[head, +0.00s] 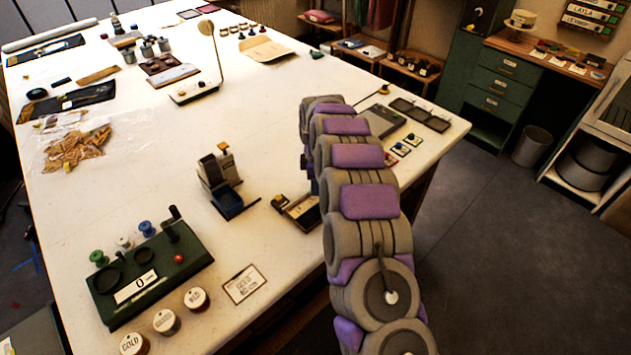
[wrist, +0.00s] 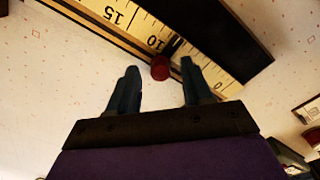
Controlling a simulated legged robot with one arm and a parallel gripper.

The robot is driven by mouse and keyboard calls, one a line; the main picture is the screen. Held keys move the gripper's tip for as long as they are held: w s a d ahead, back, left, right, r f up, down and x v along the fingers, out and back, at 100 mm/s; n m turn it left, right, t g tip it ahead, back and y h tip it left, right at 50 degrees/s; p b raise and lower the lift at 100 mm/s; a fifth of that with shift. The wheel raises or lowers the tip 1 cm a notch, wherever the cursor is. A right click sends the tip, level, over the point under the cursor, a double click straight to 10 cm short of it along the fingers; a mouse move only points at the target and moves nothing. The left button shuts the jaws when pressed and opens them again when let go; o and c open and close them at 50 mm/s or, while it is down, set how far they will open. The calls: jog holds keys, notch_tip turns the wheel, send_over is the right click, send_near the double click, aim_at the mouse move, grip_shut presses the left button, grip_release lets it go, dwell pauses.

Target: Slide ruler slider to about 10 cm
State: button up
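Whether the fingertips reach the knob's height is unclear. In the head view my arm hides the gripper and the knob.
A green panel (head: 195,252) with spools around it stands at the front left, beside a written card (head: 245,284). A dark block-shaped device (head: 220,180) stands left of my arm. The middle of the white table (head: 160,185) has clear space.

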jog(key=shift+d+r, duration=0.15)
jog(key=shift+r, duration=0.25)
notch_tip(320, 180, up, 16)
jog(key=p, duration=0.2)
jog(key=shift+r, duration=0.25)
